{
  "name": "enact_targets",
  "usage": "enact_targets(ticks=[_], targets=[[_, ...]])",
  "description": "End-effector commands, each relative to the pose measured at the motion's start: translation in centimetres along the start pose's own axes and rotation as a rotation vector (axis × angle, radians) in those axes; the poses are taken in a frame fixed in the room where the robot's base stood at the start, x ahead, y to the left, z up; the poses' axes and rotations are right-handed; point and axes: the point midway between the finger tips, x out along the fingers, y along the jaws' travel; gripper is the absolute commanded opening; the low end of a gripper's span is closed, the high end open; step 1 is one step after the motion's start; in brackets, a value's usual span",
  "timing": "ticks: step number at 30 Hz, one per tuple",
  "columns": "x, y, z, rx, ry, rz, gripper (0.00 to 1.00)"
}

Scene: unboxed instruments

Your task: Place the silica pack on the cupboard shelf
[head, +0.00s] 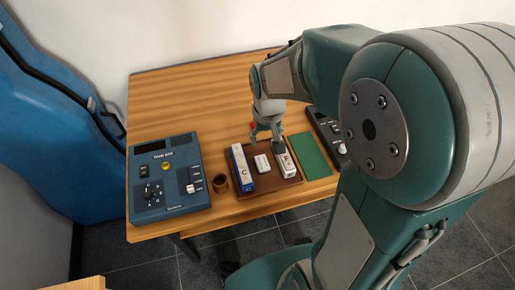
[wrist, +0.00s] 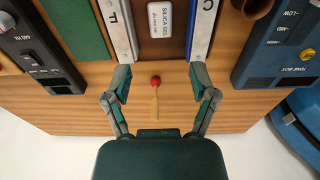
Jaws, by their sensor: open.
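The silica pack (head: 262,163) is a small white packet lying in the brown tray (head: 292,186), between two long boxes. In the wrist view the silica pack (wrist: 160,18) shows its "SILICA GEL" print near the top edge. My gripper (head: 265,134) is above the far side of the tray. In the wrist view my gripper (wrist: 160,79) is open and empty, its fingertips apart and short of the pack. I cannot make out a cupboard shelf in either view.
A blue-and-white box (head: 240,168) and a white box (head: 285,163) flank the pack closely. A red-headed mallet (wrist: 155,83) lies behind the tray. A brown cup (head: 220,184), a blue tone box (head: 167,178), a green mat (head: 311,156) and a dark device (head: 328,135) stand nearby.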

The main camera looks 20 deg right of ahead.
Motion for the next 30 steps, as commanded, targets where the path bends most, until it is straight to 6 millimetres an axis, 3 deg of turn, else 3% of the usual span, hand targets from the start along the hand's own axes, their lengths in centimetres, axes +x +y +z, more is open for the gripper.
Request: enact_targets(ticks=[3, 10, 18, 23, 30], targets=[[2.5, 0.0, -0.8, 0.000, -0.049, 0.000, 0.74], [4.6, 0.0, -1.0, 0.000, -0.071, 0.000, 0.74], [8.6, 0.0, -0.8, 0.000, -0.070, 0.000, 0.74], [9.8, 0.0, -0.7, 0.000, -0.069, 0.000, 0.74], [13.4, -0.1, -0.5, 0.000, -0.070, 0.000, 0.74]])
